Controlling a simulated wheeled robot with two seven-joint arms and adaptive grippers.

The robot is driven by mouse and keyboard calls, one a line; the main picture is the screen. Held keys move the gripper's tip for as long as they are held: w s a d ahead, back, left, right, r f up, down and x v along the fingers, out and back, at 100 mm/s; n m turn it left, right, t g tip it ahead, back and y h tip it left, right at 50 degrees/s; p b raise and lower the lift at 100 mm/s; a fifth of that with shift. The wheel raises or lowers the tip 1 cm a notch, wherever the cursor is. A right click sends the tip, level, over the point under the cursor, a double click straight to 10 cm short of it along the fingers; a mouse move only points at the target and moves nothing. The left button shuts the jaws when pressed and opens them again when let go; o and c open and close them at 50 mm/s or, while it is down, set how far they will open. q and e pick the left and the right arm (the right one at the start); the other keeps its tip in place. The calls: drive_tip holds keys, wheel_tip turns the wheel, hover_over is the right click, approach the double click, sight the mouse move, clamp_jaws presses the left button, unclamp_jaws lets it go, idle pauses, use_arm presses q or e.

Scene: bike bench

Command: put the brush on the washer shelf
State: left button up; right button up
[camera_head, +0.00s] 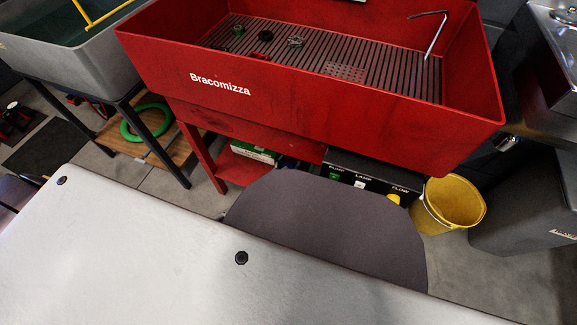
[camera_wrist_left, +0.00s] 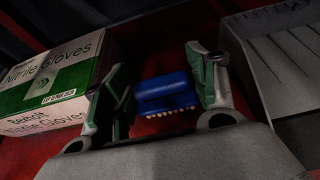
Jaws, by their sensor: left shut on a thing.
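The blue brush (camera_wrist_left: 166,92) with pale bristles shows in the left wrist view, between the two fingers of my left gripper (camera_wrist_left: 162,98), which is shut on it. The brush is over the red washer shelf (camera_wrist_left: 158,127); I cannot tell whether it touches the surface. In the head view the red shelf (camera_head: 232,172) sits low under the red parts washer (camera_head: 270,110). The brush and left gripper are not visible there. My right gripper is in neither view.
A green and white nitrile gloves box (camera_wrist_left: 50,85) stands left of my left gripper. A grey ribbed tray or box (camera_wrist_left: 275,60) is close on the right. A yellow bucket (camera_head: 450,203) stands on the floor right of the washer, and a grey basin (camera_head: 70,55) is at left.

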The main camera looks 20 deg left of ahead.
use_arm(q)
drive_tip(key=shift+f, duration=0.15)
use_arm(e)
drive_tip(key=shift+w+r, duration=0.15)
use_arm(q)
drive_tip(key=o, duration=0.7)
drive_tip(key=shift+o, duration=0.2)
drive_tip(key=shift+s+r, duration=0.15)
drive_tip(key=shift+r, duration=0.1)
drive_tip(key=p+v, duration=0.4)
drive_tip(key=v, duration=0.5)
drive_tip(key=shift+s+r, duration=0.2)
drive_tip(key=shift+s, duration=0.05)
drive_tip(key=shift+v, duration=1.05)
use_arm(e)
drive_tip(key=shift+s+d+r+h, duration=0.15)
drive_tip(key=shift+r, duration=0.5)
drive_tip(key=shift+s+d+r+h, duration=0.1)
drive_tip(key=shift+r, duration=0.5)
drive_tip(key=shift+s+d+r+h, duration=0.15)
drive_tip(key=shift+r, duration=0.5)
